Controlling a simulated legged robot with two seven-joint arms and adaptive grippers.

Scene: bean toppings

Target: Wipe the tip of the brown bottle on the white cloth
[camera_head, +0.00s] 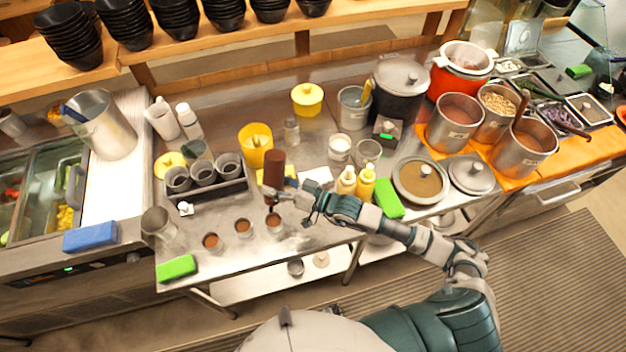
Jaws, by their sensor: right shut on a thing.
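The brown bottle (273,168) is in the middle of the head view, with its wide body up and its narrow end pointing down. My right gripper (278,193) is shut on its lower part and hides some of it. The bottle is above the work table, close to the rightmost of three small cups with brown filling (274,221). A white, flat piece that looks like the cloth (317,175) lies just right of the bottle, partly behind my right arm. The bottle's tip appears apart from it. My left gripper is not in view.
Two yellow bottles (346,181) and a green sponge (388,198) stand close to my right arm. A rack with metal cups (205,188) is left of the bottle. Pots and pans (453,122) fill the right side. The table's front edge (215,276) is clear near a green sponge.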

